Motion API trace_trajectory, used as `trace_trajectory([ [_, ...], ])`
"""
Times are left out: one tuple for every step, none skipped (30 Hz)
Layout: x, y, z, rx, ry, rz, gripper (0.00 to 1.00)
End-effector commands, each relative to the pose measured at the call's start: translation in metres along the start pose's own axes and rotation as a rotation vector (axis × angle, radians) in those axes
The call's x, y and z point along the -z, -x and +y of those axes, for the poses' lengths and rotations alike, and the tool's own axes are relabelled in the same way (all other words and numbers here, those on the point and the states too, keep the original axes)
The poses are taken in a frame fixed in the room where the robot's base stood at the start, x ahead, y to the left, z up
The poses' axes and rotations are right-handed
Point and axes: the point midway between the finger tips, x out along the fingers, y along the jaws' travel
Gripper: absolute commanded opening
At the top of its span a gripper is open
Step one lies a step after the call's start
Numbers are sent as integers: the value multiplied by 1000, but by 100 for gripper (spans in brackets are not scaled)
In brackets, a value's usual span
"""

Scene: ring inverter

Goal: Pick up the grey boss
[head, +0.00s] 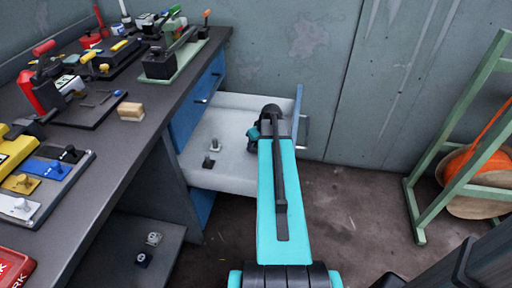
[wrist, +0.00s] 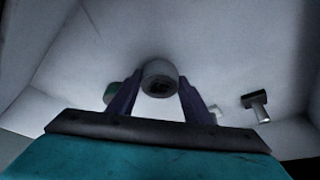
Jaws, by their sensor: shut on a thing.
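The grey boss (wrist: 159,69) is a short, pale grey cylinder with a dark hole in its end, seen in the wrist view. It sits between the tips of my gripper (wrist: 160,84), whose two dark fingers are shut on it. I cannot tell whether it touches the floor of the open drawer (head: 232,178) or hangs above it. In the head view my teal arm reaches over the drawer's right part. It hides the boss and the fingertips there.
Two small bolt-like pieces (head: 210,161) stand in the drawer left of my arm. A dark-headed piece (wrist: 258,104) and a green piece (wrist: 110,92) flank the fingers. The workbench (head: 120,160) holds several tools. A green stand (head: 450,175) is at right.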

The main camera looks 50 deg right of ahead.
Motion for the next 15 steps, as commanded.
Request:
trace_trajectory([
  [3,7,0,-2,0,3,5],
  [5,10,0,-2,0,3,5],
  [7,16,0,-2,0,4,5],
  [9,19,0,-2,1,4,5],
  [10,23,0,-2,1,4,5],
  [12,29,0,-2,0,3,5],
  [14,33,0,-2,0,4,5],
  [16,37,0,-2,0,4,5],
  [18,43,0,-2,0,4,5],
  [20,46,0,-2,0,4,5],
  [21,50,0,-2,0,3,5],
  [23,55,0,-2,0,4,5],
  [25,59,0,-2,-1,4,5],
  [26,62,0,-2,-1,4,5],
  [28,66,0,-2,-1,3,5],
])
